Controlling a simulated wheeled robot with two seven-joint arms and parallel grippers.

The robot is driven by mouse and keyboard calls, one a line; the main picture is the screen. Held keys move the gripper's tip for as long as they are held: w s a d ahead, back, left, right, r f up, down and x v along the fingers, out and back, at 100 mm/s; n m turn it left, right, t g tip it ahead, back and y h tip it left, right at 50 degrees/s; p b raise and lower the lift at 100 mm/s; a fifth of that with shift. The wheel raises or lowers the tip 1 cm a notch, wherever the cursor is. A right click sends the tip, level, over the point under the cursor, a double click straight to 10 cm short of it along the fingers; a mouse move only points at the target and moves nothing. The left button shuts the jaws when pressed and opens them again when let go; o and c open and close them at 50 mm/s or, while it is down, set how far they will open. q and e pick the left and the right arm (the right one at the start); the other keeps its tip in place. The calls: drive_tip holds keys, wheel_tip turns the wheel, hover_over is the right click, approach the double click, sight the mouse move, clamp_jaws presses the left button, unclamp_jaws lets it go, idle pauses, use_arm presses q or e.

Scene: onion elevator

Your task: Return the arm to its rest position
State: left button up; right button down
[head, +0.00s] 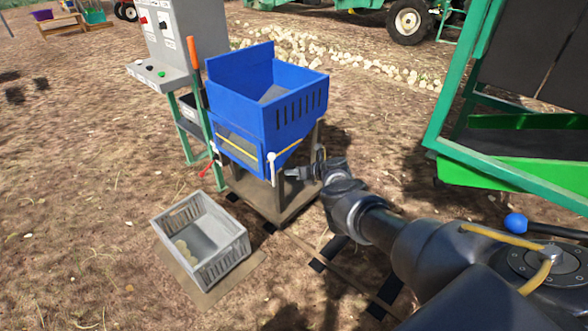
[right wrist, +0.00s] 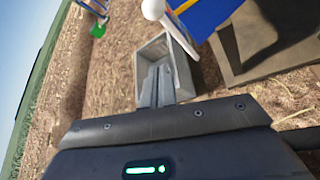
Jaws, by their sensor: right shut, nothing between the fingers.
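My right arm reaches in from the lower right of the head view. Its gripper (head: 290,173) is beside the front lower part of the blue hopper (head: 265,110), near a white-knobbed lever (head: 271,157). In the right wrist view, the fingers of the right gripper (right wrist: 158,72) are shut and empty. The white knob (right wrist: 152,10) shows just above the fingertips, apart from them in the picture. My left gripper is not in view.
A grey crate (head: 233,248) with several onions stands on the ground left of the hopper stand; it also shows in the right wrist view (right wrist: 182,50). A control cabinet (head: 160,75) is behind left. A green-framed machine (head: 455,120) stands at the right. Bare soil lies at the left.

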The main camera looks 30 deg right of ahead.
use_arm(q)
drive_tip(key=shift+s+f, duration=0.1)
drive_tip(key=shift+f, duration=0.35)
